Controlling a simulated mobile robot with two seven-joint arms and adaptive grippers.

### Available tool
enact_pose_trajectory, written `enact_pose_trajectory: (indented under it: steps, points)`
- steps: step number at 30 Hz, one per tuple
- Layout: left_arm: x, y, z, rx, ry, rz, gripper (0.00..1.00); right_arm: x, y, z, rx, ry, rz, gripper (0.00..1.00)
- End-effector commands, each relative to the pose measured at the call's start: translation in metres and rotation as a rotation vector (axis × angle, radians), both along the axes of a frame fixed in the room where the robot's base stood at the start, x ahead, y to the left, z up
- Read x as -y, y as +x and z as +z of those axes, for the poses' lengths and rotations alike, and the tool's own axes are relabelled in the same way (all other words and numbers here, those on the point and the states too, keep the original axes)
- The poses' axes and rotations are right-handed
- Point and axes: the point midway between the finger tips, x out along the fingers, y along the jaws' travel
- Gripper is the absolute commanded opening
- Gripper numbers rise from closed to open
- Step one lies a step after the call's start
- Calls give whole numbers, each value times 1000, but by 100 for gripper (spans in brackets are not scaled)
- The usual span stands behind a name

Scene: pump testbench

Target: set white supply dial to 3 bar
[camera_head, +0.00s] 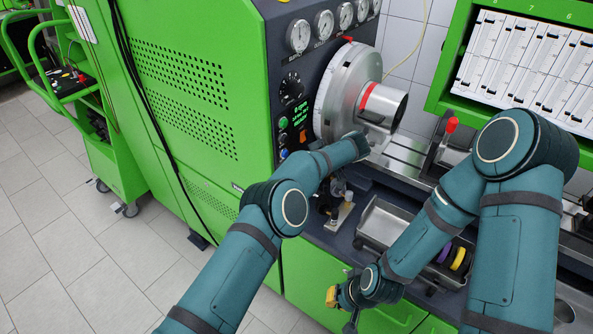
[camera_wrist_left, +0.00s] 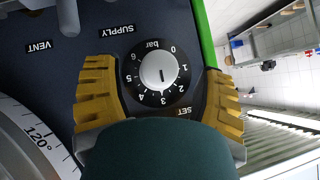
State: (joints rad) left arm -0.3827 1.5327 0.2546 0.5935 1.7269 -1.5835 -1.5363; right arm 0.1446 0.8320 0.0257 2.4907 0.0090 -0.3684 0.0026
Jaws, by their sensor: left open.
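In the left wrist view the supply dial is a white round knob (camera_wrist_left: 159,72) on a black scale plate (camera_wrist_left: 190,77) marked 0 to 6 bar, seen upside down. A short dark mark on the knob appears to point at or close to 3. My left gripper (camera_wrist_left: 160,77) is open, its yellow fingers on either side of the dial and apart from the knob. In the head view my left wrist hides that gripper and the dial. My right gripper (camera_head: 342,298) hangs low in front of the bench; its finger opening is unclear.
A large metal disc (camera_head: 338,90) with degree marks stands right beside the left wrist. Several gauges (camera_head: 299,36) and a black knob (camera_head: 291,88) are on the panel.

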Motion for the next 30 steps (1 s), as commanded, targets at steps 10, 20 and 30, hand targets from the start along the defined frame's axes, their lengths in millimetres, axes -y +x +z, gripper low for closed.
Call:
enact_pose_trajectory:
  steps: [10, 20, 30]
  points:
    - [53, -20, 48, 3, -1, 0, 70, 0, 0, 0, 0, 0, 0, 0]
    - [68, -26, 62, 1, 0, 1, 70, 0, 0, 0, 0, 0, 0, 0]
    - [69, -26, 64, 0, 1, 1, 70, 0, 0, 0, 0, 0, 0, 0]
